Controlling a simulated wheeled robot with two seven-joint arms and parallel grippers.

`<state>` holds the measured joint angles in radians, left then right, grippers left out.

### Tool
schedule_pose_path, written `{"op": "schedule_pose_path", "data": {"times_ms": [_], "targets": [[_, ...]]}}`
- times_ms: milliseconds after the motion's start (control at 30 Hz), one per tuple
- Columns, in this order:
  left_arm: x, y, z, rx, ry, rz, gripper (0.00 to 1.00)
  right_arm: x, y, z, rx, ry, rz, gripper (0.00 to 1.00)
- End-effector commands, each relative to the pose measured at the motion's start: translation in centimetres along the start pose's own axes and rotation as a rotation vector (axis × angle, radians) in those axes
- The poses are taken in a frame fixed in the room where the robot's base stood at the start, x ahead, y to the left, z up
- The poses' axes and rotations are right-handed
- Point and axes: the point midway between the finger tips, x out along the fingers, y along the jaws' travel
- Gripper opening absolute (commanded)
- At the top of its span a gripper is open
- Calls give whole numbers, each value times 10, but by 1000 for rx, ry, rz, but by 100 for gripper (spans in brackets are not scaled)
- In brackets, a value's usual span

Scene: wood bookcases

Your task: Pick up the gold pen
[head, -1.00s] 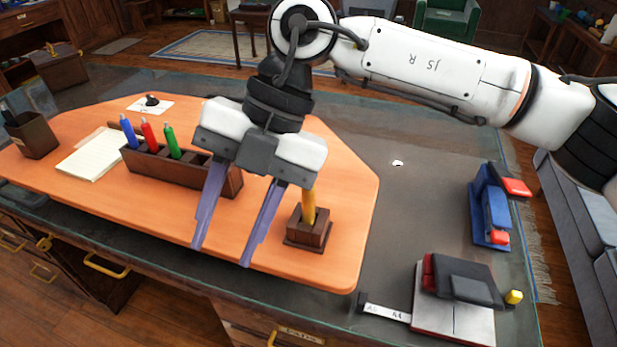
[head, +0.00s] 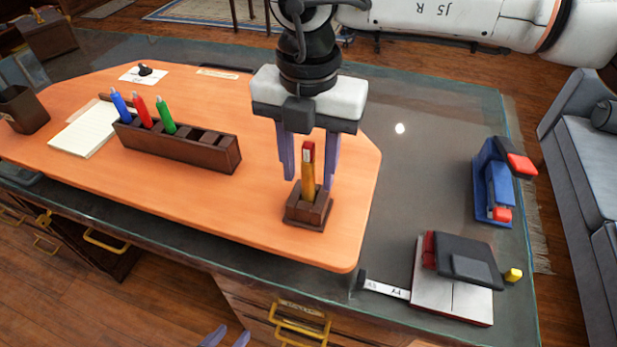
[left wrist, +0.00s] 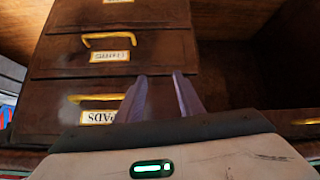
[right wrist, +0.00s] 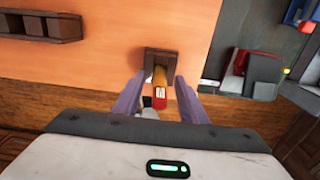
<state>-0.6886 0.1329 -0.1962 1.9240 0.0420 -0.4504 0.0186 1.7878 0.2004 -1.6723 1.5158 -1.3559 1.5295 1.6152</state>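The gold pen (head: 308,178), with a red and white top end, stands upright in a small dark wooden holder (head: 306,214) near the right part of the orange desk mat. My right gripper (head: 309,184) points down with its purple fingers on either side of the pen. In the right wrist view the pen (right wrist: 159,95) lies between the spread fingertips (right wrist: 158,78), with gaps beside it. My left gripper (head: 225,337) shows only its fingertips at the bottom edge of the head view. In the left wrist view its fingers (left wrist: 160,77) are apart and empty, facing drawers.
A long wooden rack (head: 180,147) with blue, red and green pens stands left of the holder. A notepad (head: 85,130) and dark cup (head: 22,108) are further left. A blue stapler-like object (head: 494,190) and a dark device on a pale base (head: 462,262) are at right.

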Motion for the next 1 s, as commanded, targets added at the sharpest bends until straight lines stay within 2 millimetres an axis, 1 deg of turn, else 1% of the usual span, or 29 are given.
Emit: {"op": "schedule_pose_path", "data": {"times_ms": [33, 100, 200, 400, 433, 567, 600, 633, 667, 900, 1000], "targets": [[-2, 0, -1, -1, 0, -1, 34, 7, 0, -1, -1, 3, -3, 38], [-2, -1, -1, -1, -1, -2, 34, 16, 0, -1, -2, 2, -1, 38], [-2, -2, -1, -1, -1, -4, 34, 22, 0, -1, -2, 1, 0, 38], [-2, -3, -1, -2, 0, -4, 34, 24, 0, -1, -2, 1, 1, 38], [-2, -3, -1, -2, 0, -4, 34, 23, 0, -1, -2, 1, 1, 36], [-2, -3, -1, -1, 0, -4, 34, 23, 0, -1, -1, 1, 1, 15], [-2, -3, -1, -1, 0, -4, 34, 23, 0, -1, -1, 1, 1, 8], [-2, -3, -1, -1, 0, -4, 34, 23, 0, -1, -1, 1, 1, 3], [-2, -3, -1, -1, 0, -4, 34, 23, 0, -1, -1, 1, 1, 0], [-1, -2, -2, 0, 3, -4, 34, 22, 0, 0, -1, 1, 1, 0], [0, -2, -2, 0, 4, -4, 34, 16, 1, 0, -1, -1, 2, 0]]}}
